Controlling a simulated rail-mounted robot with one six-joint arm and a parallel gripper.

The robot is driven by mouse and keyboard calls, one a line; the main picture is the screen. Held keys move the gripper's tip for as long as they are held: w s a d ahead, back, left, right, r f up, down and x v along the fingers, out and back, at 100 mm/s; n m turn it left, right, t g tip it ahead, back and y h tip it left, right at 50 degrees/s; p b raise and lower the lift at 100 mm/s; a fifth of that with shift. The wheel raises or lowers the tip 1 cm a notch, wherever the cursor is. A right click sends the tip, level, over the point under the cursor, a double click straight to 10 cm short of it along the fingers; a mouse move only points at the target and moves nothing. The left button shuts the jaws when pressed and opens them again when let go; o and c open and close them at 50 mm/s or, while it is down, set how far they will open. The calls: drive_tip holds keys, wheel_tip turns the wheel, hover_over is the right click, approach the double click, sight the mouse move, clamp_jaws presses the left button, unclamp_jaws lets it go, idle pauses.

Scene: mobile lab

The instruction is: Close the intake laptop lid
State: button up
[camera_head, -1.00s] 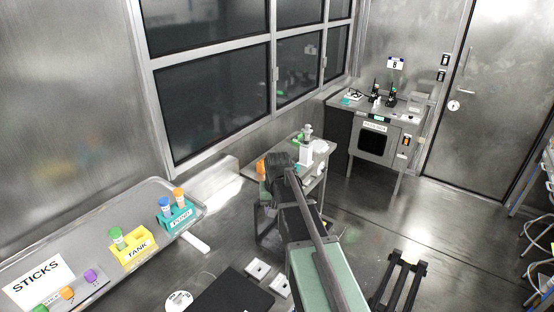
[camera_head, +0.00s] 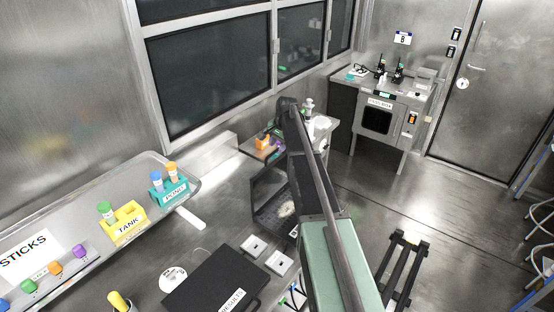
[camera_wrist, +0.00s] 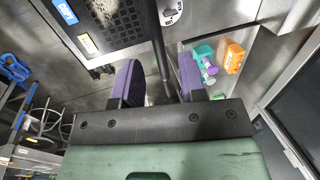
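In the head view my arm hides part of the bench area, and the fingers cannot be made out.
A tray (camera_head: 190,190) at left holds a yellow TANK rack (camera_head: 126,224) and a teal rack (camera_head: 170,188). A cabinet (camera_head: 378,118) stands at the back. An orange block (camera_wrist: 234,58) shows in the wrist view. Floor at right is mostly clear.

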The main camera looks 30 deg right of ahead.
drive_tip(key=shift+b+x, duration=0.35)
drive_tip(key=shift+x, duration=0.75)
drive_tip(key=shift+r, duration=0.2)
clamp_jaws()
drive_tip(key=shift+s+a, duration=0.1)
drive_tip(key=shift+s, duration=0.05)
